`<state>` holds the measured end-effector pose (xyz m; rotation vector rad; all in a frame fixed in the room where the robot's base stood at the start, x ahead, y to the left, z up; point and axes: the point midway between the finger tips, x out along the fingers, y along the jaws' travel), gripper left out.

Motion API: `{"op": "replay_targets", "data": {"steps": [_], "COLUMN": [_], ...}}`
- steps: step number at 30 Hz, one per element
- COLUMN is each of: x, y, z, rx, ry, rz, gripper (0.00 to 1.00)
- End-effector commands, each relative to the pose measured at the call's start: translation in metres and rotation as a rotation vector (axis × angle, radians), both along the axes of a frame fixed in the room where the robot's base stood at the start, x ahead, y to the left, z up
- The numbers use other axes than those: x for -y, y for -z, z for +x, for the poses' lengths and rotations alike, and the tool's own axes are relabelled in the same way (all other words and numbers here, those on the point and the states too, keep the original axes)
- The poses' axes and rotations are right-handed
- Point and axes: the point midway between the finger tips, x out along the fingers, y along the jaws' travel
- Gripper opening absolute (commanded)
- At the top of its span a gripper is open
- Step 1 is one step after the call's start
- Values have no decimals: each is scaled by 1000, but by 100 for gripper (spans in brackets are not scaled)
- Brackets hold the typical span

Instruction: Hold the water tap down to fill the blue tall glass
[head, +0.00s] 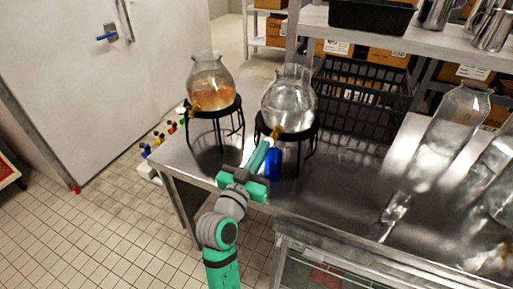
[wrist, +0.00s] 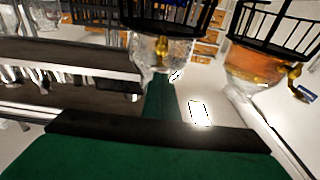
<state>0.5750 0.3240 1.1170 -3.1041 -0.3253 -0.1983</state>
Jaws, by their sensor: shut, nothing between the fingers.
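The water dispenser (head: 289,103) is a clear glass jar on a black wire stand, with a brass tap (head: 277,132) low on its front. The blue tall glass (head: 273,164) stands upright on the steel counter below the tap, partly hidden by my gripper. My gripper (head: 263,149) is shut and empty, its green fingers reaching up to the tap beside the glass. In the wrist view, which is upside down, the fingers (wrist: 162,98) point at the brass tap (wrist: 162,47). I cannot tell whether they touch it. The blue glass does not show there, and its fill level is not visible.
A second dispenser (head: 210,88) with orange liquid stands to the left, its tap facing front. A black crate (head: 361,98) is behind right. Large clear glassware (head: 452,128) stands on the right of the counter. The middle right of the steel counter (head: 340,190) is mostly clear.

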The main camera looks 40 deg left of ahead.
Motion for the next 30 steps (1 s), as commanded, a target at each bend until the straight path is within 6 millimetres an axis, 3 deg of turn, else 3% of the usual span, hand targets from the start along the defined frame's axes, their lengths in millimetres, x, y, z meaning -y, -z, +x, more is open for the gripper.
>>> {"op": "replay_targets", "data": {"steps": [8, 16, 30], "x": [1, 6, 20], "y": [-7, -40, -19], "z": [-2, -15, -93], "rx": [1, 3, -2], "ry": [2, 3, -1], "rz": [1, 3, -2], "gripper": [0, 0, 0]}}
